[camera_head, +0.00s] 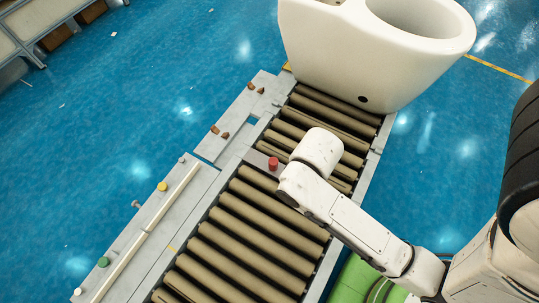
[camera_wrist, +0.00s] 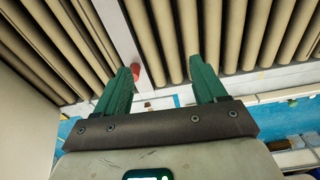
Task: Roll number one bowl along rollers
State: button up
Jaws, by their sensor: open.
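A large white toilet bowl (camera_head: 365,50) sits on the far end of the roller conveyor (camera_head: 240,235) in the head view. Its base rests on the rollers and its top is cut off by the frame edge. My arm reaches over the conveyor in front of the bowl, and its links hide the gripper there. In the wrist view, my gripper (camera_wrist: 162,88) has its two green fingers spread apart with nothing between them. The rollers (camera_wrist: 190,35) lie beyond the fingertips. A pale surface, possibly the bowl, fills the left edge of that view.
A red button (camera_head: 273,163) stands on the crossbar between roller sections; it also shows near the left finger in the wrist view (camera_wrist: 135,72). Yellow (camera_head: 162,186) and green (camera_head: 103,262) buttons line the left rail. Blue floor (camera_head: 100,130) lies open to the left.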

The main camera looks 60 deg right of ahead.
aim_at(375, 56)
jog(key=z, duration=1.65)
jog(key=l+u, duration=0.1)
jog(key=l, duration=1)
